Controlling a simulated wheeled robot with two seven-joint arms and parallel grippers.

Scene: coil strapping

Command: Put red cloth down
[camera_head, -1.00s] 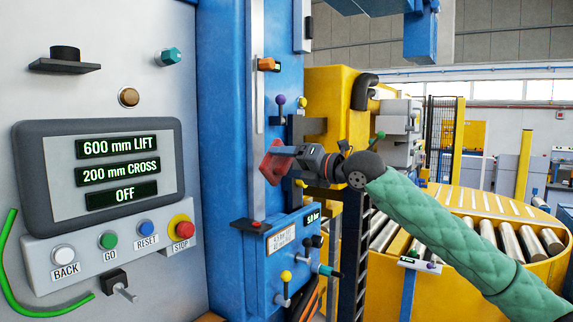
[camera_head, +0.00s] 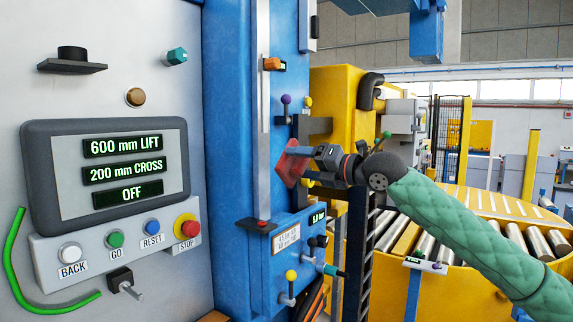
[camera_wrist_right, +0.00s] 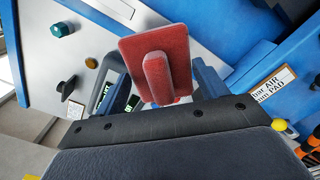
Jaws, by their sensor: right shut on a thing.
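The red cloth (camera_head: 291,165) is a flat red piece at the end of my right gripper (camera_head: 308,154), in front of the blue machine column. My right gripper is shut on it and holds it in the air, above the small blue control box. In the right wrist view the red cloth (camera_wrist_right: 178,50) is a rounded plate shape with a raised red grip in its middle. The gripper partly hides it in the head view. My left gripper is not in view.
A grey panel with a screen (camera_head: 106,170) and buttons stands at the left. The blue control box (camera_head: 290,262) with knobs and levers is below my gripper. Levers (camera_head: 286,100) stick out just above it. A yellow roller conveyor (camera_head: 480,268) lies at the right.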

